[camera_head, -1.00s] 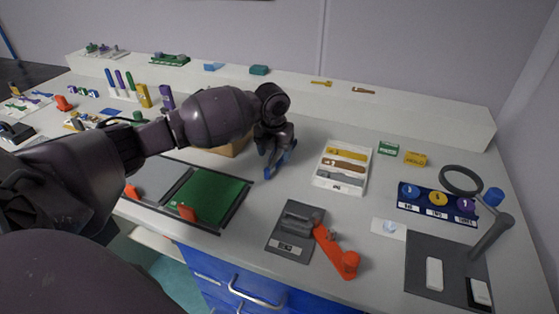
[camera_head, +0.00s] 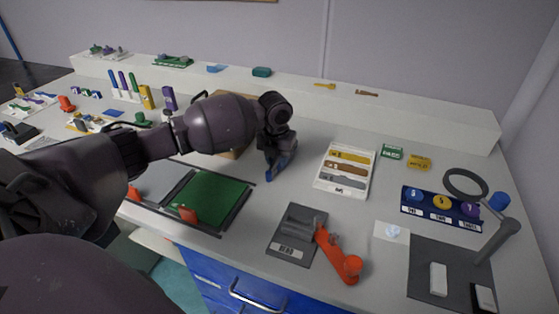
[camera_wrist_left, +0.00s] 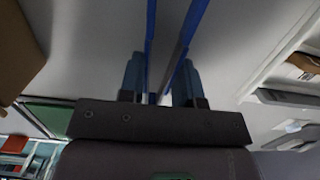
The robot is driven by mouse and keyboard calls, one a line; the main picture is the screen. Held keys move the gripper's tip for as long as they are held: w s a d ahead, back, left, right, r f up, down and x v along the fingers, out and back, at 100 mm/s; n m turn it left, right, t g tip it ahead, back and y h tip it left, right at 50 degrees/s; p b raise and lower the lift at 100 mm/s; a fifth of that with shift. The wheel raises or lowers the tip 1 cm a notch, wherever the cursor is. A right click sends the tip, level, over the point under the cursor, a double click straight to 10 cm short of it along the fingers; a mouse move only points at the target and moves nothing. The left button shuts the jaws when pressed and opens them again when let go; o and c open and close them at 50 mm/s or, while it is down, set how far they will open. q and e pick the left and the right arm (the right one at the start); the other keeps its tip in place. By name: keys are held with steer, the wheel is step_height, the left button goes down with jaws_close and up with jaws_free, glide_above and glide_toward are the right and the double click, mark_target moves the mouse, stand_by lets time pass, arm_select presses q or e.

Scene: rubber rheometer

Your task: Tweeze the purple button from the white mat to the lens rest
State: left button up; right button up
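My left gripper (camera_head: 279,158) is above the table, right of the green board. It appears shut on blue tweezers (camera_head: 281,167), whose two long prongs (camera_wrist_left: 151,45) stretch away between the fingers in the left wrist view. The white mat (camera_head: 383,238) lies at the right, apart from the gripper, with a small pale, bluish round piece (camera_head: 393,231) on it. A purple disc (camera_head: 470,209) sits at the right end of a blue labelled tray (camera_head: 440,223), beside a yellow and a blue disc. I cannot tell which thing is the lens rest. My right gripper is out of view.
A ring magnifier (camera_head: 465,183) on an arm stands at the far right by a dark grey mat (camera_head: 420,270). A white tool tray (camera_head: 323,184) and a grey device with an orange lever (camera_head: 331,250) lie between my gripper and the white mat.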

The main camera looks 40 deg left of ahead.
arm_select(q)
steer(key=shift+r, duration=0.6)
step_height(320, 180, up, 11)
steer(key=p, duration=0.6)
steer(key=shift+p, duration=0.35)
steer(key=shift+f, duration=0.15)
